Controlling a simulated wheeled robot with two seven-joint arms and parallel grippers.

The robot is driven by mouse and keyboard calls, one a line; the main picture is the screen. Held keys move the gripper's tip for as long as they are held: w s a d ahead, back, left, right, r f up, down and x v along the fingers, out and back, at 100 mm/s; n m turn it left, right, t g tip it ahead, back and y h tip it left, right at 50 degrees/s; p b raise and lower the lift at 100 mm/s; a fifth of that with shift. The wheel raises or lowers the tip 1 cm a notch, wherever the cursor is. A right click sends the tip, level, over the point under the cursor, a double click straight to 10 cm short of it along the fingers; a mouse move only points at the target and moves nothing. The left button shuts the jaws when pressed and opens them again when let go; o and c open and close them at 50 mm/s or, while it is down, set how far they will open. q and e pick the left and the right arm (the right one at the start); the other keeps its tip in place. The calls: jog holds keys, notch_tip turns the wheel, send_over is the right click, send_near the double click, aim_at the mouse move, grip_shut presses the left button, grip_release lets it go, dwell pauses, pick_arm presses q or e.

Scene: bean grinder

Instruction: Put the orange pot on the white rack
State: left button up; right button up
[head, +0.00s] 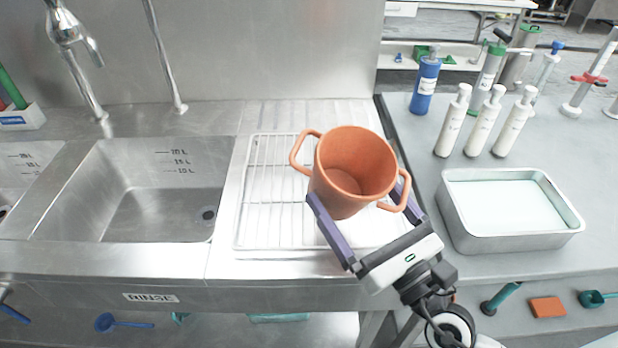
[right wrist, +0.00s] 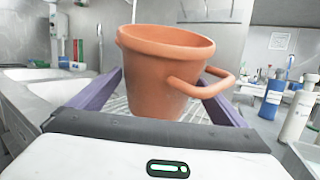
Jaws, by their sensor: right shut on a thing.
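The orange pot (head: 350,180) is a two-handled, empty-looking pot, upright or slightly tilted, over the right part of the white rack (head: 262,200). My right gripper (head: 358,205) is shut on the pot, with its purple fingers on either side of the body. The pot also shows large between the fingers in the right wrist view (right wrist: 165,75). The white wire rack lies flat on the steel drainboard right of the sink. The pot hides part of the rack, and I cannot tell whether its base touches the wires. My left gripper is not in view.
A steel sink (head: 150,195) lies left of the rack. On the right counter stand a metal tray (head: 510,243), several white bottles (head: 484,122) and a blue bottle (head: 424,86). The rack's left part is clear.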

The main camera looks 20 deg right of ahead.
aim_at(359, 181)
jog(key=w+r+n+g+y, duration=0.1)
jog(key=w, duration=0.1)
jog(key=w+r+n+g+y, duration=0.1)
jog(key=w+y, duration=0.1)
jog(key=w+r+n+g+y+b, duration=0.1)
jog(key=w+g, duration=0.1)
jog(key=shift+w+d+n, duration=0.1)
jog(key=shift+w+n, duration=0.2)
jog(key=shift+w, duration=0.05)
jog(key=shift+w+d+r+n+g+y+b, duration=0.15)
jog(key=shift+w+d+r+n+g+b, duration=0.1)
jog(key=shift+w+d+r+g, duration=0.35)
jog(key=shift+w+d+r+n+g+y+b, duration=0.15)
jog(key=shift+w+d+r+g+b, duration=0.2)
jog(key=shift+r, duration=0.3)
jog(key=shift+d+r, duration=0.1)
jog(key=shift+d, duration=0.15)
jog(key=shift+g, duration=0.25)
notch_tip(359, 181, down, 5)
jog(key=shift+d+r+b, duration=0.1)
jog(key=shift+r+b, duration=0.1)
jog(key=shift+b, duration=0.15)
notch_tip(359, 181, down, 5)
jog(key=shift+r+b, duration=0.2)
jog(key=shift+b, duration=0.5)
jog(key=shift+f, duration=0.25)
jog(key=shift+f, duration=0.1)
jog(key=o, duration=0.9)
jog(key=shift+f, duration=0.2)
jog(key=shift+o, duration=0.5)
